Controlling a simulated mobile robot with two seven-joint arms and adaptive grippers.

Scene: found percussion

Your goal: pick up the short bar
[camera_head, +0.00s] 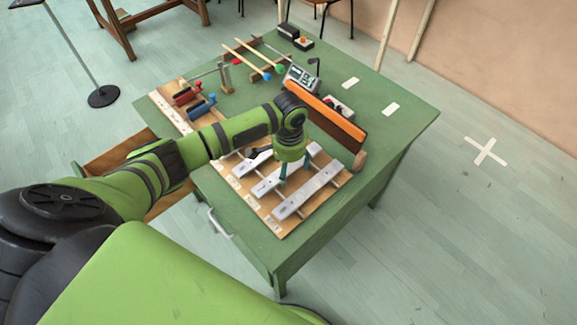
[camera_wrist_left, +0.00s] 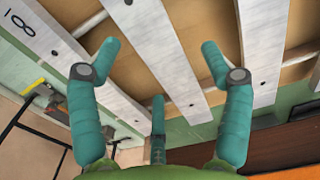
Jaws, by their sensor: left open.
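Several silvery metal bars lie side by side on a wooden board (camera_head: 277,229) on the green table. They are a near bar (camera_head: 311,190), a middle bar (camera_head: 268,184) and a farther bar (camera_head: 246,164) partly hidden by my arm. I cannot tell for sure which is the short bar. My left gripper (camera_head: 283,181) points down over the bars. In the left wrist view the open fingers (camera_wrist_left: 160,52) stand on either side of one bar (camera_wrist_left: 155,45), with nothing gripped. Another bar (camera_wrist_left: 265,40) is to the right, and one marked 8 (camera_wrist_left: 55,48) is to the left.
An orange-faced block (camera_head: 325,117) stands behind the bars. Red (camera_head: 186,95) and blue (camera_head: 201,107) clamp-like tools, mallets (camera_head: 248,60) and a small meter (camera_head: 300,77) lie farther back. An open drawer (camera_head: 103,163) juts out at left. The table's right side (camera_head: 405,118) is mostly clear.

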